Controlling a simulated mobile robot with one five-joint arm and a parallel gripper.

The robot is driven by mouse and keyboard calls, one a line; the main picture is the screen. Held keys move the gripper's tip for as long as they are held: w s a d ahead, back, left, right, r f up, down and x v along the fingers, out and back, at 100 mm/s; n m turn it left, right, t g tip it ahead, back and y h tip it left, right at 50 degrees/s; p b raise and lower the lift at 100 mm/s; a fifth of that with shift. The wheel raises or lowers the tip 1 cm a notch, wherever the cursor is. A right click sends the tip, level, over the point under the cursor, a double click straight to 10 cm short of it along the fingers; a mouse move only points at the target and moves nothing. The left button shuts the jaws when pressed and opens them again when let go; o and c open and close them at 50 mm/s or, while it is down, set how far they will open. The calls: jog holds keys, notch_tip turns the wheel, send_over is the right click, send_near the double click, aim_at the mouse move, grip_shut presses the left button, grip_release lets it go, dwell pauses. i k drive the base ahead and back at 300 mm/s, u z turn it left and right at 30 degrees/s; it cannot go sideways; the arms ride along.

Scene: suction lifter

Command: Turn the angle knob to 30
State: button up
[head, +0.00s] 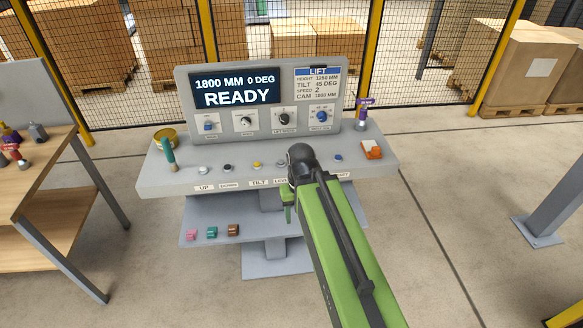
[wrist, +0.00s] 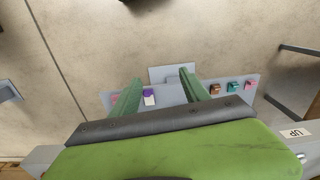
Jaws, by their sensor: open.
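The console's upright panel (head: 180,92) carries a row of several controls in the head view: a blue one (head: 208,126), a white-plated one (head: 246,121), a black round knob (head: 284,118) and a blue round knob (head: 322,115). Their small labels are too blurred to tell which is the angle knob. The display (head: 236,90) reads 1800 MM, 0 DEG, READY. My gripper (head: 288,207) is low at the console's front edge, well below the knobs, mostly hidden by my arm. In the wrist view my gripper (wrist: 160,77) is open and empty, pointing down over the lower shelf.
A LIFT card (head: 318,85) lists TILT 45 DEG. The console ledge (head: 150,183) bears several buttons, a green upright handle (head: 168,155), a yellow tin (head: 165,137), a purple-topped item (head: 363,112) and an orange-white block (head: 371,149). Small coloured blocks lie on the lower shelf (head: 258,232).

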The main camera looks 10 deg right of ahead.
aim_at(322, 115)
jog(key=u, duration=0.4)
jog(key=k, duration=1.25)
jog(key=u, duration=0.4)
jog(key=i, duration=1.55)
jog(key=u, duration=0.7)
